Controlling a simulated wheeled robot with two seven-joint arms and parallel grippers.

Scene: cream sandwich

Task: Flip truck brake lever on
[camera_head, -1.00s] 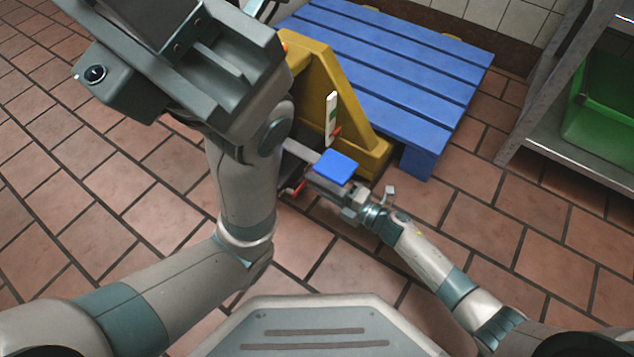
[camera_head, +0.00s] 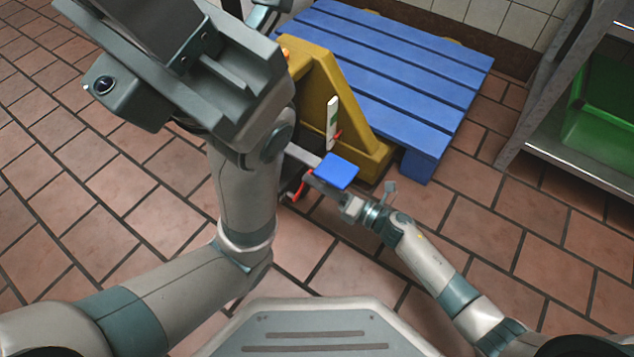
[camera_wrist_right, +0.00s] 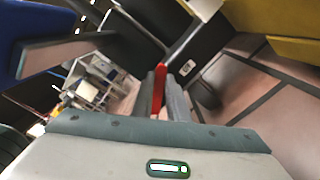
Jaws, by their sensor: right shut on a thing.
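The yellow pallet truck (camera_head: 335,105) stands at the blue pallet. A red lever (camera_head: 300,190) shows low at its near side, partly hidden by my right gripper (camera_head: 310,179). In the right wrist view, the red lever (camera_wrist_right: 158,90) stands between the two grey fingers of my right gripper (camera_wrist_right: 164,95), which are shut on it. A blue square plate (camera_head: 337,171) lies over the gripper in the head view. My left arm's bulky wrist (camera_head: 190,70) fills the upper left, above the floor. Its finger opening cannot be made out.
The blue pallet (camera_head: 400,65) lies behind the truck. A metal shelf (camera_head: 545,150) with a green crate (camera_head: 600,115) stands at right. Tiled floor is free at lower right.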

